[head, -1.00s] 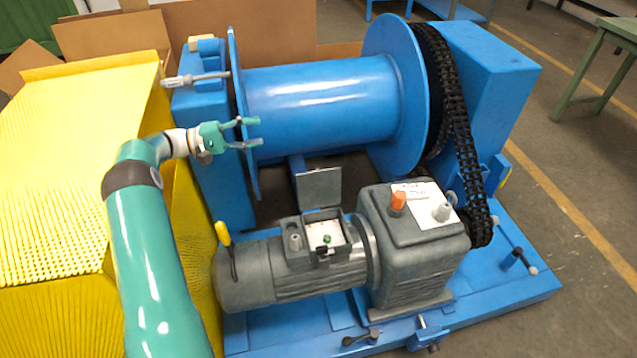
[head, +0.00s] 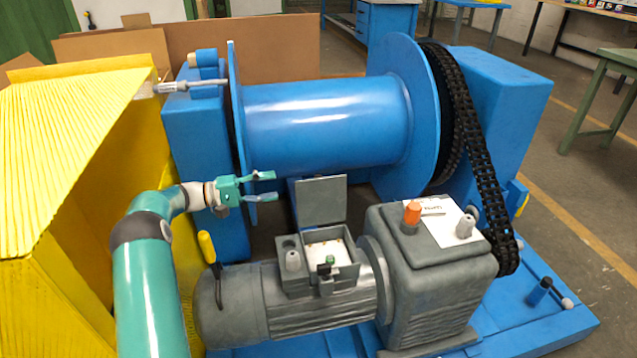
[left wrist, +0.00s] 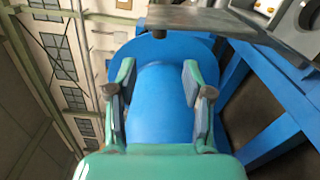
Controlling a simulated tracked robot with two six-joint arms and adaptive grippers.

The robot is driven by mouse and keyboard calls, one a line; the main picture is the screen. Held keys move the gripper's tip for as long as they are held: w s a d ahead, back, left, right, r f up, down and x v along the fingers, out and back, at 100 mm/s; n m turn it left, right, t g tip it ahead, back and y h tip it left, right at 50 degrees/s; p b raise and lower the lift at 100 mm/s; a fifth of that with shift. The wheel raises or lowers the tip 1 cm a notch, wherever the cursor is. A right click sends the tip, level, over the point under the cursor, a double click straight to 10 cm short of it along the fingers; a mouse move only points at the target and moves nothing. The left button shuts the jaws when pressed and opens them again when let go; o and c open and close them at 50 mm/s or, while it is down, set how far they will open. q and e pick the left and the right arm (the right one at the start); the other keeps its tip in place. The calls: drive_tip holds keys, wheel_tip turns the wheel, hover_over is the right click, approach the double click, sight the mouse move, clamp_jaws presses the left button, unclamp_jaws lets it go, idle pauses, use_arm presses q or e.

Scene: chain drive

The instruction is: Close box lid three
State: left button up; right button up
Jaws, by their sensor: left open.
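A grey terminal box (head: 331,254) sits on top of the grey motor (head: 300,308), with small fittings inside it. Its lid (head: 321,201) stands upright, open, at the back edge of the box. My left gripper (head: 270,186) is open and empty, to the left of the lid and in front of the blue drum's left flange. It is apart from the lid. In the left wrist view the open fingers (left wrist: 159,90) frame the blue drum, and a grey plate, seemingly the lid (left wrist: 200,20), crosses the top. My right gripper is not in view.
The blue drum (head: 325,120) lies behind the lid. A grey gearbox (head: 437,270) with an orange cap stands right of the motor, beside the black chain (head: 480,160). A yellow-handled tool (head: 207,247) rises at the motor's left end. A yellow ribbed guard (head: 60,150) is at left.

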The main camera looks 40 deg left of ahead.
sight(318, 180)
use_arm(q)
drive_tip(key=b+x, duration=0.1)
drive_tip(key=x, duration=1.2)
drive_tip(key=shift+w+d, duration=0.15)
drive_tip(key=shift+w, duration=0.1)
clamp_jaws()
drive_tip(key=shift+f, duration=0.1)
